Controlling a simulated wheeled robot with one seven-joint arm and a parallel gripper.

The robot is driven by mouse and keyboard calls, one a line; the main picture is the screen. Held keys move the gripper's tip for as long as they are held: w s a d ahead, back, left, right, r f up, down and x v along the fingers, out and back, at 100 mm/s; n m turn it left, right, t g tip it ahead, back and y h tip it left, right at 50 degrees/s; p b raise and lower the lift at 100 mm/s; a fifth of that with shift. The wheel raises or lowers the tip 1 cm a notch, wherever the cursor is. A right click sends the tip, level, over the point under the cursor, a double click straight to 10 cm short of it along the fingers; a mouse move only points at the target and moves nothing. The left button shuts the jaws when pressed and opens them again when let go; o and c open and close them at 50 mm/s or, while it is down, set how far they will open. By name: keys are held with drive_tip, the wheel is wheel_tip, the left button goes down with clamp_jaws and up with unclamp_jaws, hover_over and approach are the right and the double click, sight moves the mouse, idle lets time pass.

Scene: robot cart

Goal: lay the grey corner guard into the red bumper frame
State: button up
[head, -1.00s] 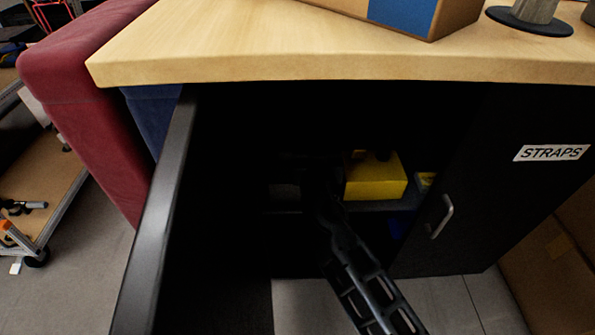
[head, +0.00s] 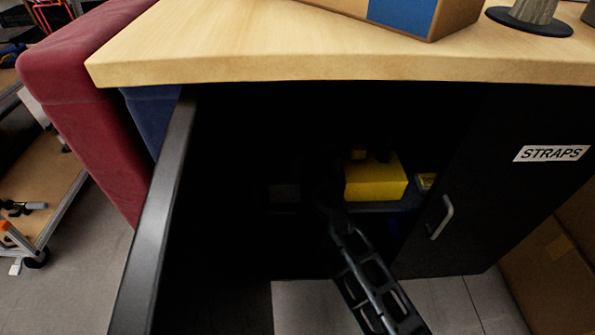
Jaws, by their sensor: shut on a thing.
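My arm reaches from the lower right into a dark open cabinet under a wooden worktop. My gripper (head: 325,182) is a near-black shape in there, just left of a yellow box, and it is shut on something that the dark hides. A faint grey patch (head: 284,192) shows left of the gripper; I cannot tell whether it is the grey corner guard. A thin red frame (head: 50,14) stands at the far top left, cut off by the picture edge; I cannot tell for sure that it is the bumper frame.
The yellow box (head: 376,179) sits on the cabinet shelf. An open door (head: 158,225) bounds the left, and a door labelled STRAPS (head: 551,153) the right. The worktop (head: 300,45) overhangs above. A dark red padded block (head: 85,110) stands left. Cardboard boxes stand lower right.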

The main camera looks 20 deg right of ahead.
clamp_jaws()
drive_tip(key=shift+r, duration=0.45)
wheel_tip(320, 180, up, 4)
drive_tip(key=shift+f+p, duration=0.2)
drive_tip(key=shift+p, duration=0.85)
drive_tip(key=s+d+r+p, duration=0.2)
drive_tip(key=s+r, duration=0.4)
drive_tip(key=s, duration=0.5)
drive_tip(key=shift+s+d+r+p, duration=0.15)
drive_tip(key=shift+s+r+p, duration=0.1)
drive_tip(key=shift+p, duration=0.35)
